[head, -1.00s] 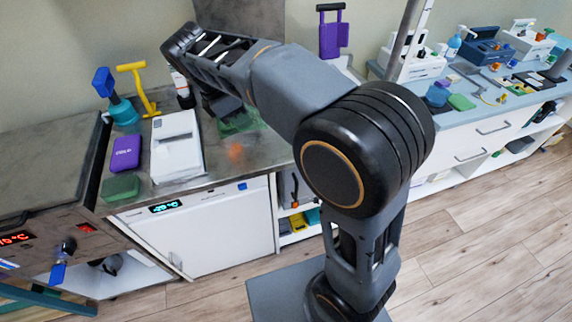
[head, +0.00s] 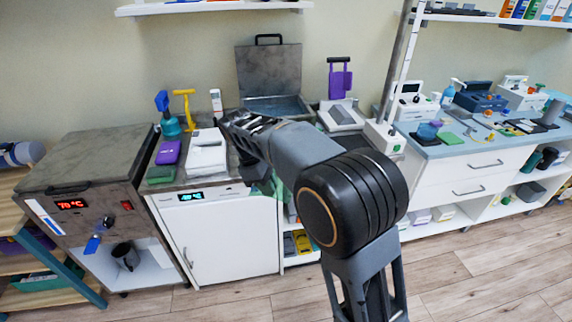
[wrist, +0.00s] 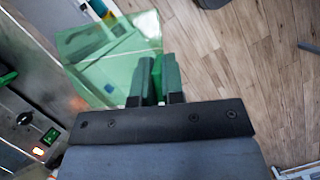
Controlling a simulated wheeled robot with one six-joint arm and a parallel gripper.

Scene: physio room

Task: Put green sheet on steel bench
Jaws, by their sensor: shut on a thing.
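My gripper (wrist: 155,82) is shut on the green sheet (wrist: 108,60), a thin see-through pane that sticks out to the left of the fingers in the wrist view. In the head view my gripper (head: 262,182) hangs near the front edge of the steel bench (head: 234,168). A green strip of the sheet (head: 281,208) shows below and beside it, partly hidden by my arm. In the wrist view the floor and cabinet parts show around and through the sheet.
On the bench stand a white device (head: 207,152), a purple box (head: 168,152), a green box (head: 160,175), a blue-topped bottle (head: 168,122) and a yellow-handled tool (head: 184,108). A steel basin with raised lid (head: 268,72) stands behind. A heater cabinet (head: 85,165) is at left.

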